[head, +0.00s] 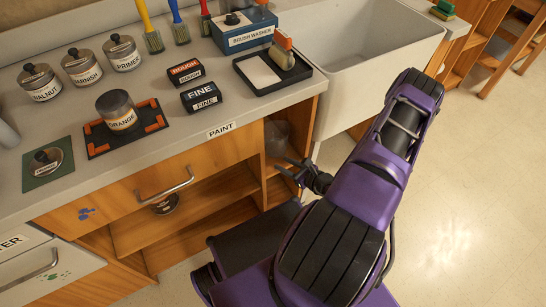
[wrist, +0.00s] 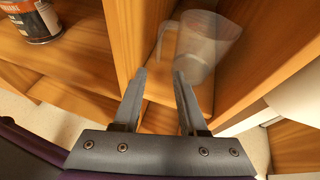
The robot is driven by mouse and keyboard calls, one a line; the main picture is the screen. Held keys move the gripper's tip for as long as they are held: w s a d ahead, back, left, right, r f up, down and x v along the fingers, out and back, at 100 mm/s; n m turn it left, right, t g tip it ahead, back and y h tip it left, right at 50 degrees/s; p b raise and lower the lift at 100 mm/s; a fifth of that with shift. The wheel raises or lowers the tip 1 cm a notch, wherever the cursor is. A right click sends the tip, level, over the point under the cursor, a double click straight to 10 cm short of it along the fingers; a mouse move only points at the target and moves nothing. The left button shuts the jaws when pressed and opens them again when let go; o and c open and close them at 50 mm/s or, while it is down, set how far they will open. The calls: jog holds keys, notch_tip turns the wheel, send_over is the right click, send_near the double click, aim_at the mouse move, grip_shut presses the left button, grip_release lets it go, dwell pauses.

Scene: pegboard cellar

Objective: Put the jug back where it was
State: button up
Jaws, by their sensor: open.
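The jug (wrist: 205,45) is clear and translucent, with its handle towards the left in the wrist view. It is inside the narrow wooden compartment (wrist: 158,119) at the right end of the cabinet. In the head view the jug (head: 279,137) shows faintly at that compartment's opening. My gripper (wrist: 160,78) is open, with nothing between its fingers. Its fingertips point towards the jug, just short of it and to its left in the wrist view. In the head view my gripper (head: 283,166) is at the compartment's front. I cannot tell whether the jug rests fully on the shelf.
A wooden divider separates the compartment from a wider shelf with a dark can (head: 165,204). A white sink (head: 350,50) is right. The floor (head: 470,210) at right is clear.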

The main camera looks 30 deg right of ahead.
jog(key=v, duration=0.6)
jog(key=shift+s+r, duration=0.2)
jog(key=shift+s, duration=0.1)
jog(key=shift+d, duration=0.1)
